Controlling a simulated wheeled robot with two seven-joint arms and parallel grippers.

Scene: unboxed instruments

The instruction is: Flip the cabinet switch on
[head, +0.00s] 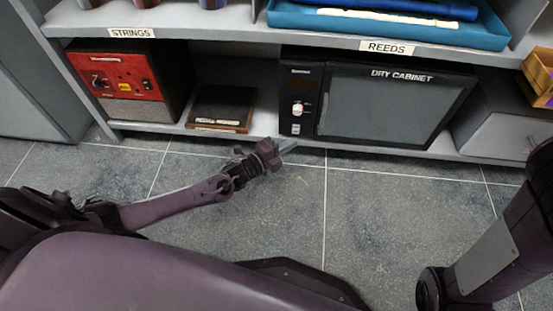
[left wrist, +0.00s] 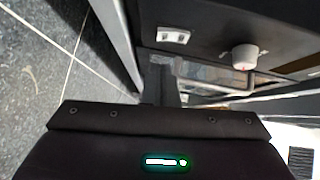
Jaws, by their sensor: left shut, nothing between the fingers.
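The dry cabinet (head: 395,105) is a black box with a grey glass door on the lower shelf. Its left panel carries a white knob (head: 298,109) and, below it, a small white switch (head: 296,129). My left gripper (head: 288,146) is shut and empty, low in front of the panel, just below the switch and apart from it. In the left wrist view the switch (left wrist: 174,36) is a white rocker in a plate, with the knob (left wrist: 243,57) to its right. Its on or off position is too small to tell. My right gripper is out of the picture.
A red-fronted box (head: 120,80) and a flat dark case (head: 222,107) stand left of the cabinet. A blue tray (head: 390,30) lies on the shelf above. A wooden crate (head: 540,75) is at the right. The tiled floor in front is clear.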

